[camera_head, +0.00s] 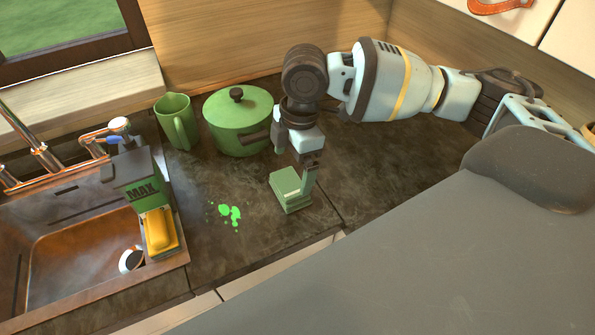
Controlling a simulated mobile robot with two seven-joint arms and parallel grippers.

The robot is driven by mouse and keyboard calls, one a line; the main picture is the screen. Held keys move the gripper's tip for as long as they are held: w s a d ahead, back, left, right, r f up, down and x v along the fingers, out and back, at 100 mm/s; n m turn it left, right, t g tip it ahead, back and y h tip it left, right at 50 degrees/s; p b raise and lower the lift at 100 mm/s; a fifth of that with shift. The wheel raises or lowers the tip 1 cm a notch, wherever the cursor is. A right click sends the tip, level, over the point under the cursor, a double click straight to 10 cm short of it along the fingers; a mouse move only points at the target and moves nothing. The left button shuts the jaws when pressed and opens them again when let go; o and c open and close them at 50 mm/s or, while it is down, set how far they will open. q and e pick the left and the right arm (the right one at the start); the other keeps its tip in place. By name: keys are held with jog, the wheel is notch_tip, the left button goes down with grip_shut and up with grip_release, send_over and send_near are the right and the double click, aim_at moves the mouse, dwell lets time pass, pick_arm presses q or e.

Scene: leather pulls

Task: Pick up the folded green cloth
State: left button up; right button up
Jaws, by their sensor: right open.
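The folded green cloth (290,189) is a small squarish stack on the dark countertop, near its front edge. My right gripper (308,180) reaches down from above, at the cloth's right side. A finger shows close beside the cloth; I cannot tell whether it touches. The other finger is not clearly seen. The right gripper is open. My left gripper is not in view.
A green lidded pot (238,125) stands behind the cloth, close to my right wrist. A green mug (177,122) stands left of it. Bright green spill spots (231,214) lie left of the cloth. The sink (70,255) holds a yellow sponge (160,231) on its right rim.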

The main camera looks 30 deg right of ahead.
aim_at(291, 184)
jog(key=shift+w+d, duration=0.3)
jog(key=shift+d, duration=0.05)
jog(key=shift+s+a+f, duration=0.1)
jog(key=shift+a+f, duration=0.1)
jog(key=shift+f, duration=0.65)
jog(key=shift+w+a+f, duration=0.1)
jog(key=shift+a+f, duration=0.05)
jog(key=shift+f, duration=1.35)
jog(key=shift+w+a+f, duration=0.1)
jog(key=shift+f, duration=1.35)
jog(key=c, duration=0.7)
